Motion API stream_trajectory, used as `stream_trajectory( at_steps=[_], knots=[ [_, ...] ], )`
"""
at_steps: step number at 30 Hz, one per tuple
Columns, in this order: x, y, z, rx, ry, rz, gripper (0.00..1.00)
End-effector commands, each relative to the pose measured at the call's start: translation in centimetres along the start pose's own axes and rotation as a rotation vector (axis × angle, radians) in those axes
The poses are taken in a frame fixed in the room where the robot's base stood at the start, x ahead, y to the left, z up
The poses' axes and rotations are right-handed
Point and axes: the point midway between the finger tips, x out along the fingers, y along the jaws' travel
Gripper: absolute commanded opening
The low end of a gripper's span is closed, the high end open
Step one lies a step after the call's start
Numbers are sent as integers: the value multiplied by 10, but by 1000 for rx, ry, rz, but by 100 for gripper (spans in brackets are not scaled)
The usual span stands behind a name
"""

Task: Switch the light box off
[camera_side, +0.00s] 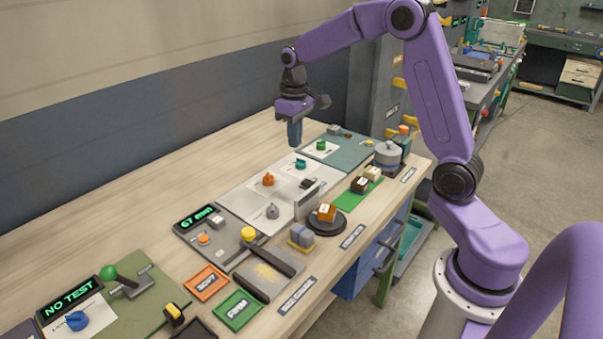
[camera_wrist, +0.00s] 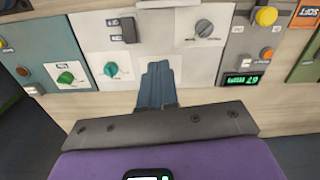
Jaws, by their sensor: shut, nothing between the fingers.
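A pale panel (camera_side: 238,197) on the bench carries an orange knob (camera_side: 268,180), a teal knob (camera_side: 300,164), a grey knob (camera_side: 272,211) and a small black switch (camera_side: 308,184). No label marks any part as the light box, and I cannot tell whether a light is on. In the wrist view the black switch (camera_wrist: 128,30) sits between the teal knob (camera_wrist: 110,69) and the grey knob (camera_wrist: 204,27). My gripper (camera_side: 294,142) is shut and empty, above the bench behind the panel. Its fingers (camera_wrist: 157,70) cover part of the panel, and the orange knob is hidden in the wrist view.
A green board with a green knob (camera_side: 320,146) lies right of the panel. A grey unit with a lit display (camera_side: 196,217) and a yellow button (camera_side: 248,233) stands left. An upright grey plate (camera_side: 308,201) and a dark round stand (camera_side: 327,222) are in front. Bare bench lies behind.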

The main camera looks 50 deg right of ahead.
Motion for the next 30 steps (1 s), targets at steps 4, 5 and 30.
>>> stream_trajectory(
  at_steps=[4, 5, 30],
  knots=[
    [6, 35, -11, 78, -4, 0, 0],
    [8, 40, -12, 90, -5, 0, 0],
    [40, 58, -15, 129, -9, -1, 0]
  ],
)
